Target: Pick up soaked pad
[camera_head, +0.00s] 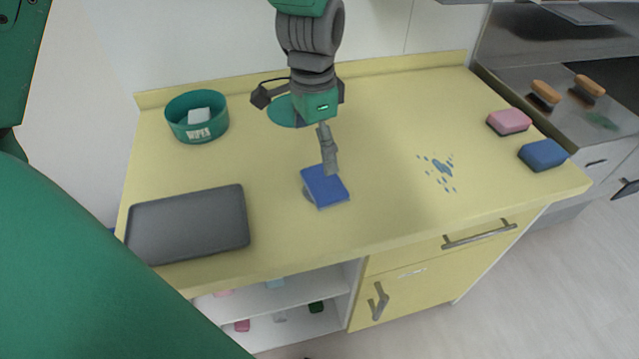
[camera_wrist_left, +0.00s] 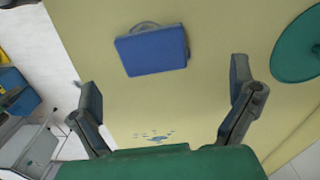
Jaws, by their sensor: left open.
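A blue pad (camera_head: 325,187), likely the soaked pad, lies near the front middle of the yellow counter (camera_head: 390,110). A grey edge shows under it, and I cannot tell whether that is its underside or a separate support. It also shows in the left wrist view (camera_wrist_left: 152,52), ahead of the fingers. My left gripper (camera_head: 298,135) comes down from above, open and empty; in the left wrist view (camera_wrist_left: 163,88) its fingers stand apart with the pad beyond their tips. In the head view one finger overlaps the pad's back edge; contact is unclear. My right gripper is not seen.
A dark grey tray (camera_head: 190,224) lies at the left. A green labelled bowl (camera_head: 197,117) holds a pale block. A green disc (camera_head: 284,111) lies behind the gripper. Blue spill marks (camera_head: 441,169) are at the right, with pink (camera_head: 509,121) and blue (camera_head: 543,154) sponges beyond.

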